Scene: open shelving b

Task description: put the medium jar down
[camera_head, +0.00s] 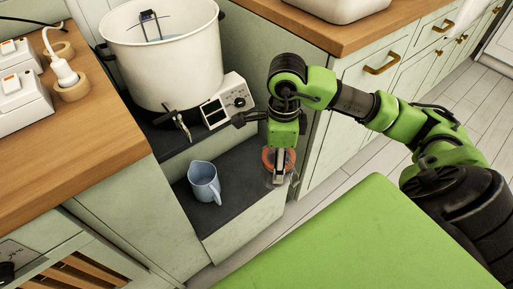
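My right gripper (280,168) reaches down from above, over the right end of the dark low shelf (235,183). Its fingers are close together at a clear glass jar with an orange-red ring (267,158), which I take for the medium jar. It seems shut on the jar's upper part. The gripper hides much of the jar, and its clear lower part is faint. I cannot tell whether the jar's base touches the shelf. My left gripper is not in view.
A blue-grey jug (204,183) stands on the same shelf, left of the jar. A big white pot (165,62) with a control box (228,100) stands on the step above. A wooden counter (85,150) is at left. Bare shelf lies between jug and jar.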

